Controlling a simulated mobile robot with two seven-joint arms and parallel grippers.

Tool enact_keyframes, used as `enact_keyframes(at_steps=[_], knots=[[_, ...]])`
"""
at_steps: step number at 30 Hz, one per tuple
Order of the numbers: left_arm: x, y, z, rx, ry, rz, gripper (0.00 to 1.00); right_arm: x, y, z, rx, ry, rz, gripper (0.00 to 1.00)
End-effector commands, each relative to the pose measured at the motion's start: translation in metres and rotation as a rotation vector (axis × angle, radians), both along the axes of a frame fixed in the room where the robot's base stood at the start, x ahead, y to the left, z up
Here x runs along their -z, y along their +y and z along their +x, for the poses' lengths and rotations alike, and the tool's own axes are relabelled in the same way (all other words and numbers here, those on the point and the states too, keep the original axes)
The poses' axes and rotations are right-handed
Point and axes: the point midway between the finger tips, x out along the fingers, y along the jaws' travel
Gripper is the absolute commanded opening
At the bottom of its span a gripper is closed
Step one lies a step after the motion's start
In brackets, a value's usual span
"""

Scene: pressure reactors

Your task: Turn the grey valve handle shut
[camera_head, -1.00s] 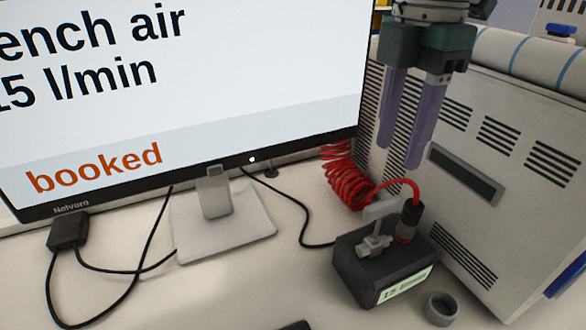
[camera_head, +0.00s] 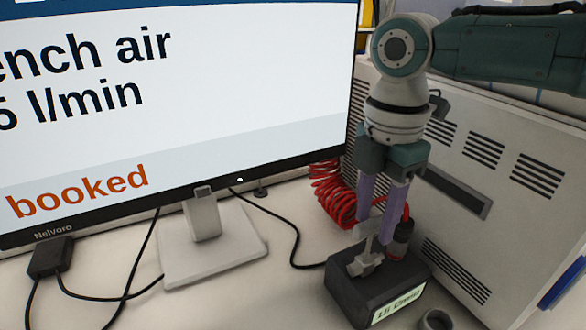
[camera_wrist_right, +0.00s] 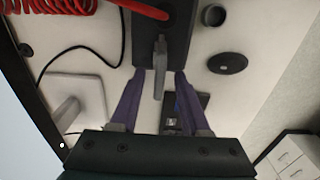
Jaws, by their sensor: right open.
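The grey valve handle (camera_head: 369,247) is on top of a dark valve box (camera_head: 347,293) with a lit flow label (camera_head: 398,303). My right gripper (camera_head: 374,238) points down over the box, its two purple fingers open. In the right wrist view, the handle (camera_wrist_right: 160,62) is a narrow grey lever reaching from the box (camera_wrist_right: 178,30) into the gap between the fingertips (camera_wrist_right: 159,74). A gap shows on each side, so the fingers do not grip it. In the head view the fingers partly hide the handle. My left gripper is not in view.
A large monitor (camera_head: 180,110) on a pale stand (camera_head: 215,250) is to the left. A coiled red hose (camera_head: 332,195) lies behind the box. A vented grey cabinet (camera_head: 490,225) stands close on the right. A small grey ring-shaped cup (camera_head: 437,320) is in front.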

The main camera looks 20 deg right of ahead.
Motion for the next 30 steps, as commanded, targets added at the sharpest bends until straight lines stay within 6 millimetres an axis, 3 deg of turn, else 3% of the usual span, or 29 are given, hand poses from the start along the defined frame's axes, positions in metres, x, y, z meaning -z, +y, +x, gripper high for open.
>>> enact_keyframes(at_steps=[2,14,30], knots=[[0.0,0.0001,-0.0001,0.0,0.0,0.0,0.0,-0.0001,0.0002,0.0,0.0,0.0,0.0,0.46],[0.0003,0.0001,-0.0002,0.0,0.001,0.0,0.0,-0.0005,0.0002,0.0,0.0,0.0,0.0,0.01],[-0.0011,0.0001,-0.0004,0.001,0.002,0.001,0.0,-0.0013,0.0004,-0.0003,0.009,0.002,0.001,0.0]])
